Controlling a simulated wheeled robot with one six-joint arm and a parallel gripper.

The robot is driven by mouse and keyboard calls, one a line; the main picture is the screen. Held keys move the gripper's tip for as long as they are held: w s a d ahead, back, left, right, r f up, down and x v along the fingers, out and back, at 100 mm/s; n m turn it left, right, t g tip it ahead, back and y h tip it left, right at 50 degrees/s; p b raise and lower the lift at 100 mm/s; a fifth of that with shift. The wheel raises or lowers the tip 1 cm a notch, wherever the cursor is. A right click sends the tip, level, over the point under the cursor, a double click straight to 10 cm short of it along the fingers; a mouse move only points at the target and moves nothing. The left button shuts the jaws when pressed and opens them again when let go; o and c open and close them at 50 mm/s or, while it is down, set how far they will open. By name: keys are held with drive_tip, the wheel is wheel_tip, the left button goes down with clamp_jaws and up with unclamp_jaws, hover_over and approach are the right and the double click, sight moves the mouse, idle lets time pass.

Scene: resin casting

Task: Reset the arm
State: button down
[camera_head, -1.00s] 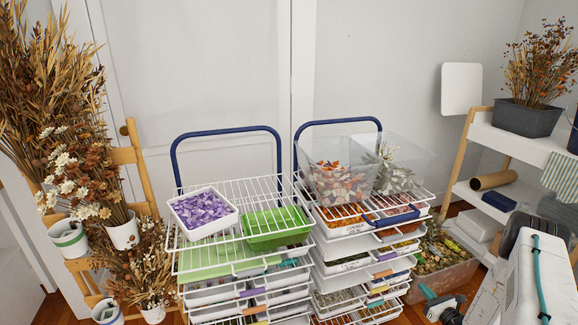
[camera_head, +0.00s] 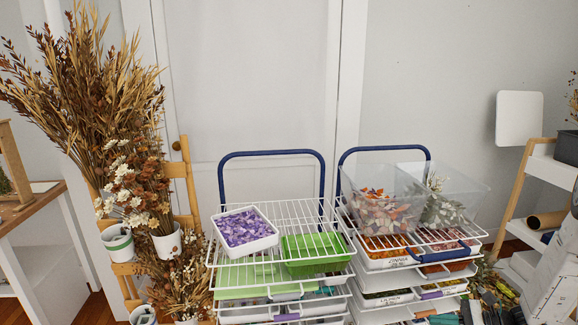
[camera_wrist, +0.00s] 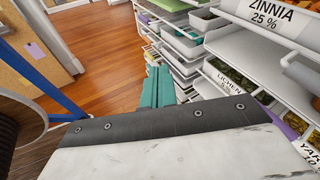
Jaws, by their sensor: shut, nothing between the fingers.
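In the wrist view my gripper (camera_wrist: 157,88) shows as two teal fingers pressed together, shut and empty. Its tips point toward the wooden floor (camera_wrist: 105,45), beside drawers of white wire racks. In the head view a white part of my arm (camera_head: 552,275) stands at the lower right edge; the fingers cannot be made out clearly there.
Two wire racks with blue handles stand in front, holding a white tray of purple pieces (camera_head: 243,228), a green tray (camera_head: 316,254) and clear bins (camera_head: 380,205). Dried flowers (camera_head: 125,190) stand left. A shelf (camera_head: 548,172) stands right. A drawer labelled ZINNIA (camera_wrist: 268,22) is close to my wrist.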

drive_tip(key=s+a+r+n+g+h, duration=0.1)
drive_tip(key=s+a+r+n+h, duration=0.3)
drive_tip(key=s+r+n, duration=0.3)
drive_tip(key=s+a+r+n+g+h, duration=0.2)
drive_tip(key=s+a+r+n+h, duration=0.3)
drive_tip(key=s+r, duration=0.5)
drive_tip(key=s+a+r+n+g+h, duration=0.1)
drive_tip(key=s+a+r+n+h, duration=0.3)
drive_tip(key=r, duration=1.2)
drive_tip(key=shift+s+a+r+n+g+h, duration=0.4)
drive_tip(key=shift+s+a+n, duration=0.9)
drive_tip(key=shift+s+n, duration=1.25)
drive_tip(key=shift+s+m, duration=0.25)
